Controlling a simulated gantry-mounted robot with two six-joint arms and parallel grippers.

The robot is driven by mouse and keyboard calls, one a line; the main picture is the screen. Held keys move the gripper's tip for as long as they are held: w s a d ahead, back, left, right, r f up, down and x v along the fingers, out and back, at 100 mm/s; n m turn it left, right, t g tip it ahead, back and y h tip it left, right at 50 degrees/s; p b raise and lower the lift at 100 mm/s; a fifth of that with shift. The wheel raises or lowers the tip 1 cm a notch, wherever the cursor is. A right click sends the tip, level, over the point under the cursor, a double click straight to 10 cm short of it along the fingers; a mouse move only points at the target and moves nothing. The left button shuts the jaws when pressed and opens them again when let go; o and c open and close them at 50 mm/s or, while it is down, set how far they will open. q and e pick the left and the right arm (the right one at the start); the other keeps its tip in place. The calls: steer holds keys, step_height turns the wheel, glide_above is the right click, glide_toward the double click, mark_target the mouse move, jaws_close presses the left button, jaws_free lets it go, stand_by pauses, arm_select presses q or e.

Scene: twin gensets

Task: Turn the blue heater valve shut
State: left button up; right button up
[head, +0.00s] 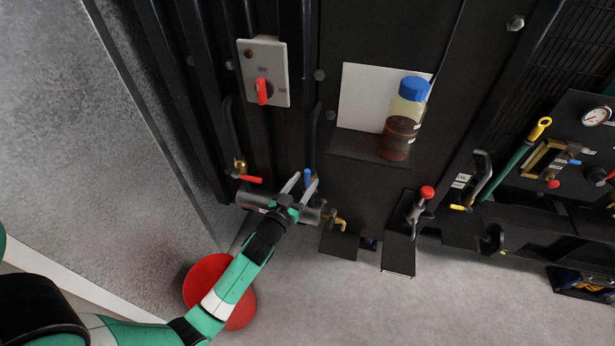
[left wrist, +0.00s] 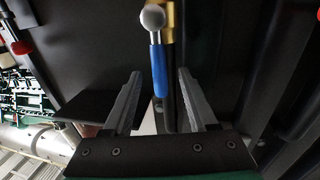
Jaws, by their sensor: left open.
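The blue heater valve lever (head: 308,177) stands at the grey cylindrical heater low on the dark genset panel. In the left wrist view the blue lever (left wrist: 158,72) hangs down from a round silver end beside a brass body (left wrist: 168,22). My left gripper (head: 306,180) is open, with one finger on each side of the blue lever. In the left wrist view the left gripper (left wrist: 160,85) shows gaps between the lever and both fingers. The lever's lower mounting is partly hidden by the gripper in the head view. My right gripper is not in view.
A red-handled brass valve (head: 248,179) sits left of the heater (head: 250,201). A brass tap (head: 337,220) is to its right. A switch box (head: 264,72) with a red knob and a bottle with a blue cap (head: 405,120) are above. A red round object (head: 205,275) lies below.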

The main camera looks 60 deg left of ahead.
arm_select(q)
steer(key=shift+x, duration=1.3)
jaws_close()
stand_by(0.4)
